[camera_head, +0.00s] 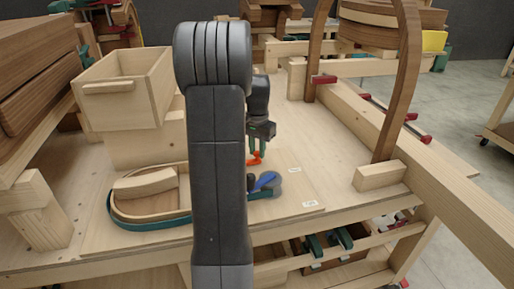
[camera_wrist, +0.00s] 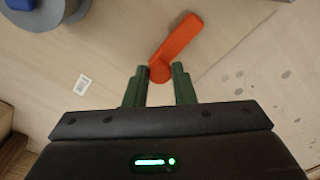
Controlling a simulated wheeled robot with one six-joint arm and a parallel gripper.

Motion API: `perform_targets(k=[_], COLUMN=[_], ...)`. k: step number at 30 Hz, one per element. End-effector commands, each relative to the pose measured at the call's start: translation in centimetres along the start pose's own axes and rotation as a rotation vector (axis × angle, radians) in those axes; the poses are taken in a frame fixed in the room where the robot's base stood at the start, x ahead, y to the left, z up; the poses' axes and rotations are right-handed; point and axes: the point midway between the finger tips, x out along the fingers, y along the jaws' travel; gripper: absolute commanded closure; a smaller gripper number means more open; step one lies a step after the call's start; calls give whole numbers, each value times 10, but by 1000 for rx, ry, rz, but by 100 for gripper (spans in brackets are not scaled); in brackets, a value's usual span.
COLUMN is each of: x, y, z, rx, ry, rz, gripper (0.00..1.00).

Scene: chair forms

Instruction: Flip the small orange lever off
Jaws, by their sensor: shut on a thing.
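The small orange lever (camera_head: 254,158) stands on the wooden board, just beneath my gripper (camera_head: 259,146) in the head view. In the wrist view the orange lever (camera_wrist: 178,44) slants from its rounded end up and to the right. My gripper's green fingers (camera_wrist: 160,73) are on either side of that rounded end and shut on it. The rest of the lever reaches out beyond the fingertips. My arm hides part of the board in the head view.
A blue lever on a grey round base (camera_head: 266,182) is close by, toward the front. White labels (camera_head: 310,204) lie on the board. A teal-banded curved wooden form (camera_head: 150,195) and a wooden box (camera_head: 120,88) stand left. A bent wooden arch (camera_head: 405,75) rises right.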

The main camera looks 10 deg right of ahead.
Motion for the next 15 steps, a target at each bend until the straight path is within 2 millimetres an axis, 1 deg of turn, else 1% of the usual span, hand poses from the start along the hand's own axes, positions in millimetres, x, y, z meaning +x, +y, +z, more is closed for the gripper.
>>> perform_targets(k=[3,4,6,7,15], x=[0,0,0,0,-1], y=[0,0,0,0,0], z=[0,0,0,0,0], rx=[0,0,0,0,-1], ry=[1,1,1,1,1], rz=[0,0,0,0,0], gripper=[100,73,59,55,55])
